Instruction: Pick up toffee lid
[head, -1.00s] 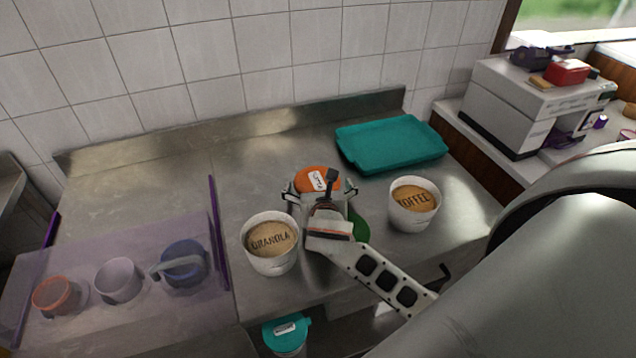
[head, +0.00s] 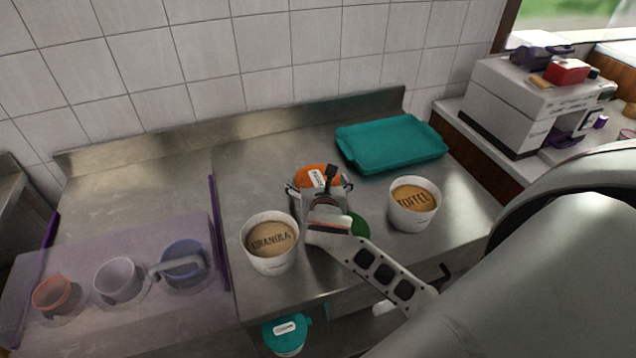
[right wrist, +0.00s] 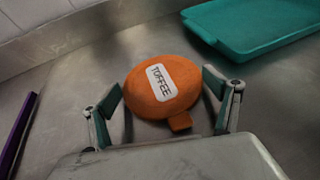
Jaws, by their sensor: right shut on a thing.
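The toffee lid (head: 316,174) is a round orange lid with a white label, over the steel counter. In the right wrist view the lid (right wrist: 162,88) shows its label reading TOFFEE and a small tab toward me. My right gripper (head: 320,188) is at the lid, one finger on each side, shut on it. In the right wrist view both fingers of the right gripper (right wrist: 165,100) show beside the lid. The tub labelled TOFFEE (head: 414,217) stands open to the right, filled with brown topping. My left gripper is not in view.
The GRANOLA tub (head: 268,258) stands left of my right gripper. A green lid (head: 359,227) is partly hidden behind my arm. A teal tray (head: 390,144) lies at the back right. A clear divider (head: 218,235) and several cups are left.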

